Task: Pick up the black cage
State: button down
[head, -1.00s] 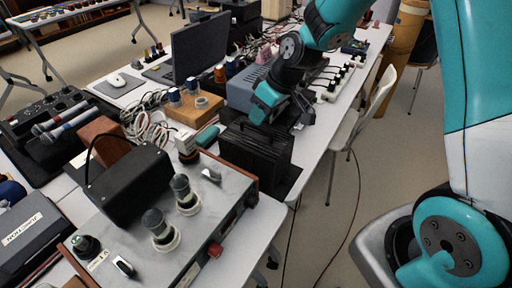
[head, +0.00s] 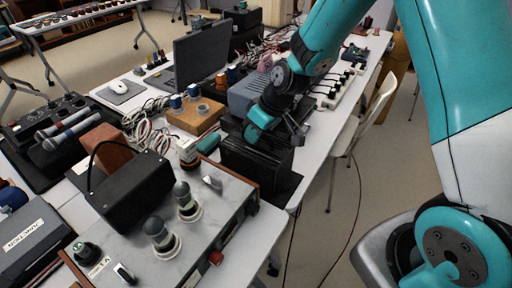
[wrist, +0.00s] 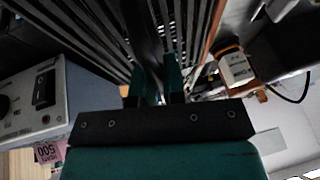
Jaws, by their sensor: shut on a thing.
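The black cage (head: 262,165) is a dark box on the white table, behind the grey control box. In the wrist view its black slats (wrist: 95,38) fill the top. My gripper (wrist: 158,88) has its two teal fingers close together on a dark part at the top of the cage; that part is mostly hidden between them. In the head view my gripper (head: 258,142) is right at the cage's top, and my wrist covers part of it. The cage appears upright; I cannot tell whether it is clear of the table.
The grey control box (head: 185,225) with knobs stands close in front. A wooden block (head: 195,117) with blue-topped pieces is to the left and a grey-blue device (head: 248,92) behind. A power strip (head: 335,90) and white chair (head: 355,130) are to the right.

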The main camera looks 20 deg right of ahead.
jog(key=shift+r, duration=0.15)
notch_tip(320, 180, up, 20)
dwell(0.3)
dwell(0.4)
